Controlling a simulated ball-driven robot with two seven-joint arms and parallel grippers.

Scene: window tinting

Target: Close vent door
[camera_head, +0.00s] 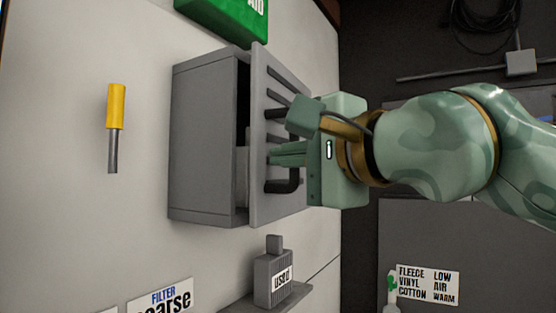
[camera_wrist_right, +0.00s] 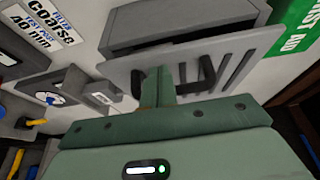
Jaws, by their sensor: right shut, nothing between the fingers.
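The grey vent box (camera_head: 205,140) is fixed to the pale wall. Its flat grey door (camera_head: 262,85) has dark slots and a black handle (camera_head: 285,187). The door stands ajar, with a dark gap between it and the box. The right wrist view also shows the door (camera_wrist_right: 250,55) and the box (camera_wrist_right: 185,30). My right gripper (camera_head: 272,157) is shut and empty, with its fingertips at the door's outer face beside the handle. Whether they touch the door, I cannot tell. The gripper hides part of the door and handle. My left gripper is not in view.
A yellow-handled tool (camera_head: 117,110) is on the wall left of the box. A grey bottle marked "USED" (camera_head: 272,278) stands on a small shelf below. A green first aid box (camera_head: 230,18) is above. Filter labels (camera_head: 162,298) are at lower left.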

